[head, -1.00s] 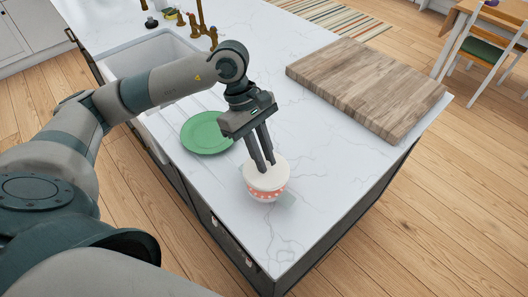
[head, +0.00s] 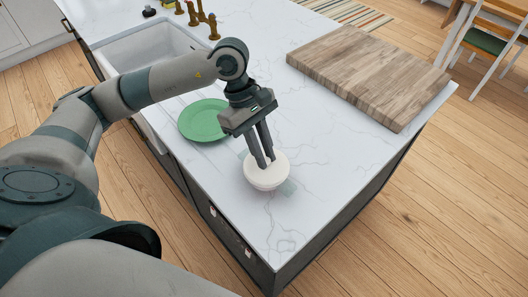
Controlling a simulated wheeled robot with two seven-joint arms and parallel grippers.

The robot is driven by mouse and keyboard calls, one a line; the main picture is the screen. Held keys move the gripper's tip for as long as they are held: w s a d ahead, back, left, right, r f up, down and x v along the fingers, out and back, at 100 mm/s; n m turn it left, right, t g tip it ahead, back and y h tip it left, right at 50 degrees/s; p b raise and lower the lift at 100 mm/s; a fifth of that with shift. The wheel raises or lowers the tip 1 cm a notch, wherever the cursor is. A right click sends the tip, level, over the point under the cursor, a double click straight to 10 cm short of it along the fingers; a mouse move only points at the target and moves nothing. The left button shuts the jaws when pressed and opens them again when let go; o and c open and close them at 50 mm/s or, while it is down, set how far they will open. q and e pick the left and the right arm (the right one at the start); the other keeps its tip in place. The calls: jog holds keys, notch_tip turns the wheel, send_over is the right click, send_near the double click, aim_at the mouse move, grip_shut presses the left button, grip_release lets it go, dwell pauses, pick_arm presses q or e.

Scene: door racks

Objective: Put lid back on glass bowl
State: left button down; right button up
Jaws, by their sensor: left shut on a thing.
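My left gripper (head: 264,160) points down at the round white lid (head: 275,173) near the front of the counter. Its fingers are close together and shut on the lid's top. Below the lid is a pale rounded side; I cannot tell whether this is the lid's rim or the bowl. A faint translucent greenish patch (head: 288,187) shows on the counter just right of it, and I cannot tell if it belongs to the glass bowl. The contact under the lid is hidden. My right gripper is not in view.
A green plate (head: 203,120) lies left of the gripper, partly behind my arm. A thick wooden cutting board (head: 365,75) lies at the back right. A sink (head: 150,55) and brass taps (head: 200,18) are at the back left. The white marble counter (head: 340,165) is clear to the right.

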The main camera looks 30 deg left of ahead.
pick_arm(q)
jog(key=shift+b, duration=1)
dwell(1.5)
jog(key=shift+f+b, duration=0.15)
jog(key=shift+b, duration=0.95)
dwell(1.5)
dwell(0.3)
jog(key=c, duration=1.1)
grip_release()
jog(key=shift+r+p, duration=1.15)
jog(key=shift+r, duration=2.35)
